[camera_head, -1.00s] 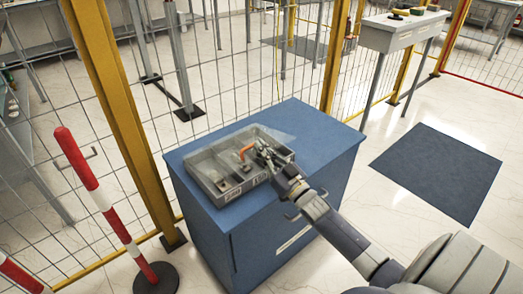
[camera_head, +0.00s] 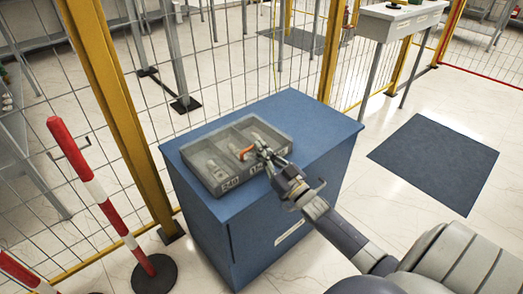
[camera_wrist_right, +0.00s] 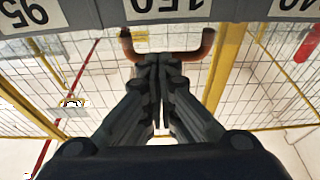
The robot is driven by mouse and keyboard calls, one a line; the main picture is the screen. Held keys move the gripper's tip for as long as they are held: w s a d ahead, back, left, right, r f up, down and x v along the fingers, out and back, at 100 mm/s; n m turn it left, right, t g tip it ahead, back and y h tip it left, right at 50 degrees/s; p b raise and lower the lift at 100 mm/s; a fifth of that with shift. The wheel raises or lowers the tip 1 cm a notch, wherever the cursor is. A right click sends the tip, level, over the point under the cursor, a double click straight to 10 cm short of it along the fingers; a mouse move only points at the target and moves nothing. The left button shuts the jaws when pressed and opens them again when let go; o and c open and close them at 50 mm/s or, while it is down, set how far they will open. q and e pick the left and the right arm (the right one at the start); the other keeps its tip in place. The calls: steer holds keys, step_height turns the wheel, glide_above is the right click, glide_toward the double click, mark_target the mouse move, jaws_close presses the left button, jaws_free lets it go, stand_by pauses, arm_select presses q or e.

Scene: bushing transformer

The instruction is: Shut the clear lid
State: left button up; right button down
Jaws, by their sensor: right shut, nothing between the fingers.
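The grey compartment box (camera_head: 229,184) sits on the blue cabinet in the head view. Its clear lid (camera_head: 215,138) appears to lie flat over the compartments, their contents showing dimly through it; any small gap at the rim is too small to tell. An orange handle (camera_head: 246,153) is at the box's front side and also shows in the right wrist view (camera_wrist_right: 131,47). My right gripper (camera_head: 262,147) is at the front right of the box, close by the handle. In the wrist view its fingers (camera_wrist_right: 160,60) are together and empty, between the handle's two ends. My left gripper is out of view.
The blue cabinet (camera_head: 300,125) has free top surface right of the box. A wire fence with yellow posts (camera_head: 115,115) stands behind. A red and white post (camera_head: 95,190) is at left. A blue mat (camera_head: 433,160) lies on the floor at right.

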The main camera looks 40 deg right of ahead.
steer(key=shift+s, duration=0.1)
steer(key=v, duration=1.1)
steer(key=shift+s, duration=0.4)
steer(key=shift+f, duration=0.15)
